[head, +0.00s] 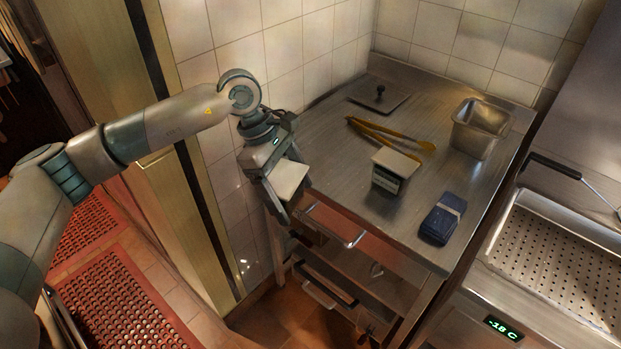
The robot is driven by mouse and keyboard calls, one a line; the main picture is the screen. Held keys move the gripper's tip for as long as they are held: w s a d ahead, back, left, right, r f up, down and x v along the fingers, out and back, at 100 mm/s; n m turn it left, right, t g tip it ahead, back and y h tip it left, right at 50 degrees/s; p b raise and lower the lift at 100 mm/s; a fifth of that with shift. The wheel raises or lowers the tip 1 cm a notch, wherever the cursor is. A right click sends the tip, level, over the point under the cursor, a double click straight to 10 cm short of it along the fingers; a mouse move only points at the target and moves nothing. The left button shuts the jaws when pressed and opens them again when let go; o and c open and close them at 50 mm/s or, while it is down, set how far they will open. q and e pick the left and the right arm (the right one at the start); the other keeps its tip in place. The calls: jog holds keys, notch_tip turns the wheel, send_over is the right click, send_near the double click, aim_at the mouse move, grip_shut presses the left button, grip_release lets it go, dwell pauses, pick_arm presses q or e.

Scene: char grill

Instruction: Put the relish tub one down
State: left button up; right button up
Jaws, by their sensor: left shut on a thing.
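My left gripper (282,192) is at the left end of the steel counter (335,135), just off its left edge. It is shut on a tub with a pale square top (289,179), which I take for the relish tub one. The fingers hide most of the tub's sides, and I cannot read a label on it. The tub is held in the air, apart from the counter top. A similar tub (395,170) with a pale lid and a dark label stands upright on the counter. My right gripper is not in view.
Yellow-handled tongs (385,132) lie behind the standing tub. A flat lid with a knob (379,96) lies at the back left. An empty steel pan (479,128) stands at the right, and a folded blue cloth (441,220) lies at the front right. The counter's front left is bare.

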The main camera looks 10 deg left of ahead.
pick_arm(q)
jog(key=s+a+m+g+y, duration=0.3)
jog(key=s+a+m, duration=0.7)
jog(key=m, duration=0.5)
jog(key=shift+s+f+y, duration=0.15)
jog(key=shift+s+y, duration=0.55)
jog(key=shift+a, duration=0.1)
